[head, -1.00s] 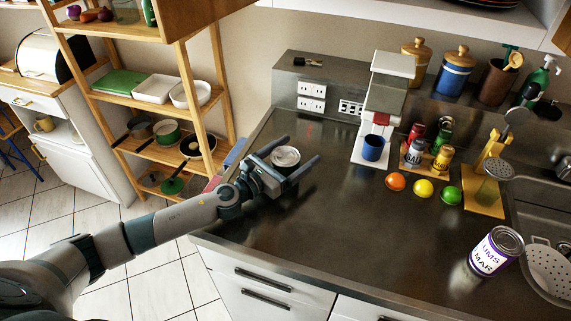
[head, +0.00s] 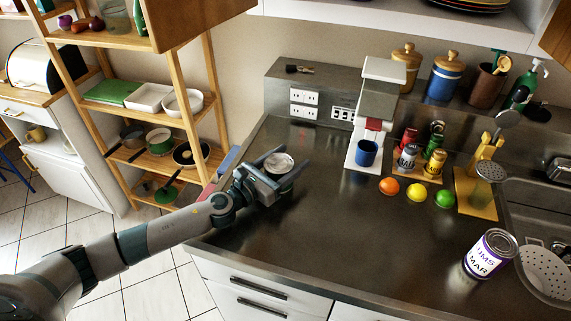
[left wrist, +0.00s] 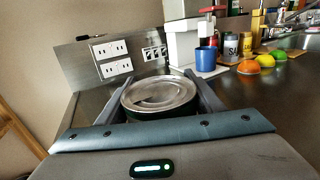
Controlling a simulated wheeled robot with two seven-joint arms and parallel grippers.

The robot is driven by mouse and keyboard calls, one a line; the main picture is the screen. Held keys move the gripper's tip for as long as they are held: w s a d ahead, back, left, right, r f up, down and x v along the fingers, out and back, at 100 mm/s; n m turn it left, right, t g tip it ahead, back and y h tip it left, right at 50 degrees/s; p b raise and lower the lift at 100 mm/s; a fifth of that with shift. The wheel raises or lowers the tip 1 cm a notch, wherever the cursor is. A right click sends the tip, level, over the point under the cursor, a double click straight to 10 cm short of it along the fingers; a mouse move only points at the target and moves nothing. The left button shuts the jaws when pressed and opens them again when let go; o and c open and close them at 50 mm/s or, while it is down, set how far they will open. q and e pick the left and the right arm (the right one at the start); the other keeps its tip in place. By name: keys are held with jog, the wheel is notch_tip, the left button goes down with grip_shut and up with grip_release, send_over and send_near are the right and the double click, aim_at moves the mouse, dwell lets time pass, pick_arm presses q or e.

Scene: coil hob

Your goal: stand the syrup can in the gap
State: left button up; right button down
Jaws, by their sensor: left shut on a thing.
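A can with a silver lid and dark green side (head: 279,163) stands upright on the steel counter at the left; no label on it is readable. My left gripper (head: 287,164) is shut around it, one finger on each side. In the left wrist view the can's round lid (left wrist: 160,94) shows between the fingers, its lower part hidden. A white tin with purple bands (head: 490,254) stands at the right front of the counter. I cannot tell from the pictures which place is the gap. My right gripper is not in view.
The middle front counter is clear.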

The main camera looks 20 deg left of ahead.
pick_arm(q)
jog(key=shift+r, duration=0.8)
jog(key=r, duration=0.3)
jog(key=shift+s+d+r+p, duration=0.1)
jog(key=shift+s+d+p, duration=0.1)
jog(key=shift+s+p, duration=0.15)
jog(key=s+d+r, duration=0.5)
jog(key=s+r, duration=0.1)
jog(key=s, duration=0.3)
jog(key=shift+d+r, duration=0.15)
jog(key=shift+d, duration=0.25)
jog(key=shift+s, duration=0.15)
jog(key=s+a+f+n+t+y+b, duration=0.2)
jog(key=s+a+n+y, duration=0.2)
jog(key=a+y, duration=0.4)
jog(key=shift+a+f+n+b, duration=0.35)
jog(key=shift+a+n, duration=0.25)
jog(key=shift+n, duration=0.2)
